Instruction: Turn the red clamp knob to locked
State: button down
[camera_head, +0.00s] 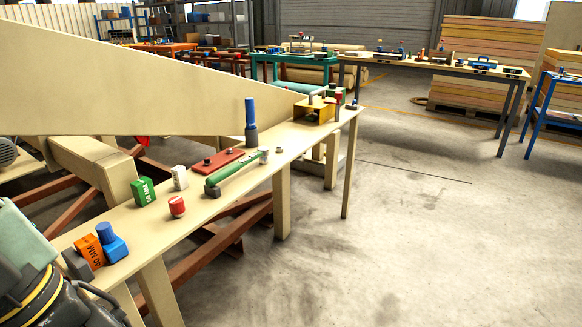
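A red round knob (177,207) with a paler top stands near the front edge of the long beige bench (210,211), left of the picture's centre. It is the likeliest clamp knob in view; no clamp body or locked mark is readable on it, so I cannot tell its setting. Nothing touches it. A flat red plate (229,155) with dark knobs lies farther along the bench. My gripper's fingers do not show. A dark rounded part with a yellow band fills the bottom left corner; I cannot tell whether it is my arm.
Near the knob are a green block (144,192), a white block (179,177) and a long green bar tool (235,174). An orange block (90,251) and a blue-topped piece (112,242) stand nearer. A blue-handled tool (251,122) stands upright behind. Floor (400,240) at right is clear.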

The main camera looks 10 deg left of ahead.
aim_at(176, 206)
jog(key=u, duration=0.65)
jog(key=i+u, duration=0.25)
jog(key=u, duration=0.2)
jog(key=i+l+u, duration=0.2)
jog(key=u, duration=0.3)
jog(key=i+l, duration=0.2)
jog(key=i, duration=0.1)
